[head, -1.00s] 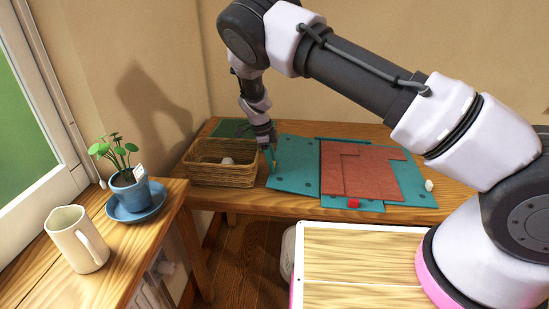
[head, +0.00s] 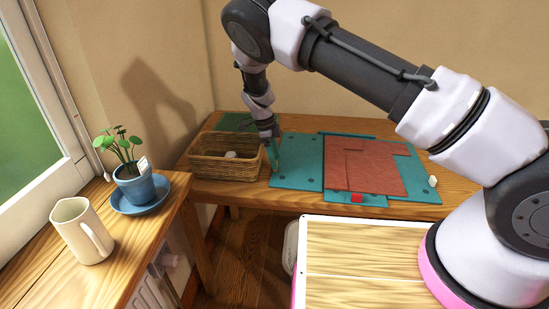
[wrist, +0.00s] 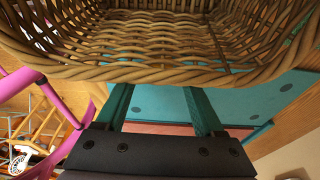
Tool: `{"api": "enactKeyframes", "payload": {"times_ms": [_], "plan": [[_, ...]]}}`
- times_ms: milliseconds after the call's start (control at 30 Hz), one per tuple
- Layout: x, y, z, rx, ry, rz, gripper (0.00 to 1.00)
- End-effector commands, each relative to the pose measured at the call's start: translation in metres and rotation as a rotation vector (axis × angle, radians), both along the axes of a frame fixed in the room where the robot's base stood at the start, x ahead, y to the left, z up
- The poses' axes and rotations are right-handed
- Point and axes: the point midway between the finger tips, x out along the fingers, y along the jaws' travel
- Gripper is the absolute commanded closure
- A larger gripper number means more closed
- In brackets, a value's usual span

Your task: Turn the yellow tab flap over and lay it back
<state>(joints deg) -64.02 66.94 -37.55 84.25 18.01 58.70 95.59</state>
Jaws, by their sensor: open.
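A teal felt board (head: 300,180) lies flat on the wooden bench, with red flaps (head: 372,172) overlapping on it. A small red tab (head: 357,198) shows at its front edge. I cannot clearly make out the yellow tab; a faint yellowish patch shows by my fingertips at the board's left end. My gripper (head: 274,156) points down there, beside the basket, open with nothing visible in it. I cannot tell whether it touches the board. In the wrist view, my gripper (wrist: 157,107) has its teal fingers apart, with the teal board (wrist: 262,100) beyond.
A wicker basket (head: 225,170) holding a small pale item stands immediately left of my gripper; its rim (wrist: 160,75) crosses the wrist view. A potted plant (head: 134,186) and cream mug (head: 80,232) stand on the left counter.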

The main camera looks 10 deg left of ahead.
Motion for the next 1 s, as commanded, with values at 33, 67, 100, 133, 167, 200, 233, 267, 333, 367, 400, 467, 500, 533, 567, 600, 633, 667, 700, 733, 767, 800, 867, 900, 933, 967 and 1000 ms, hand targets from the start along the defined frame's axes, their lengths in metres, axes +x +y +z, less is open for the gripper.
{"api": "enactKeyframes", "payload": {"times_ms": [33,67,100,133,167,200,233,267,333,367,400,467,500,533,567,600,633,667,700,733,767,800,867,900,933,967,1000], "plan": [[0.0,0.002,0.004,0.002,-0.002,0.0,0.3],[0.001,0.002,0.008,0.002,-0.002,0.0,0.3],[0.0,0.004,0.013,0.003,-0.002,0.0,0.3],[0.0,0.005,0.018,0.004,-0.001,0.0,0.3],[0.001,0.007,0.024,0.004,-0.002,0.0,0.3],[0.001,0.008,0.032,0.004,-0.002,0.0,0.3],[0.001,0.01,0.038,0.004,-0.002,0.0,0.3],[0.001,0.012,0.045,0.005,-0.003,0.001,0.3],[0.001,0.015,0.059,0.004,-0.002,0.0,0.3],[0.001,0.017,0.065,0.004,-0.003,0.002,0.3],[0.001,0.018,0.072,0.004,-0.002,0.001,0.3],[0.001,0.02,0.081,0.004,-0.002,0.001,0.3],[0.001,0.021,0.087,0.003,-0.001,0.001,0.3],[0.001,0.022,0.09,0.003,-0.002,0.001,0.3],[0.001,0.023,0.093,0.003,-0.001,0.001,0.3],[0.001,0.023,0.097,0.002,0.0,0.0,0.3],[0.001,0.024,0.099,0.002,0.0,0.0,0.3],[0.001,0.024,0.1,0.001,0.0,0.0,0.3],[0.001,0.024,0.102,0.001,0.0,0.0,0.3],[0.001,0.024,0.103,0.001,0.0,0.0,0.3],[0.001,0.024,0.103,0.001,0.0,0.0,0.3],[0.001,0.024,0.103,0.0,0.0,0.0,0.3],[0.001,0.024,0.103,0.0,0.0,0.0,0.3],[0.001,0.024,0.103,0.0,0.0,0.0,0.3],[0.001,0.024,0.103,0.001,0.0,0.0,0.3],[0.001,0.024,0.103,0.001,0.0,0.0,0.3],[0.001,0.024,0.103,0.001,0.0,0.0,0.3]]}}
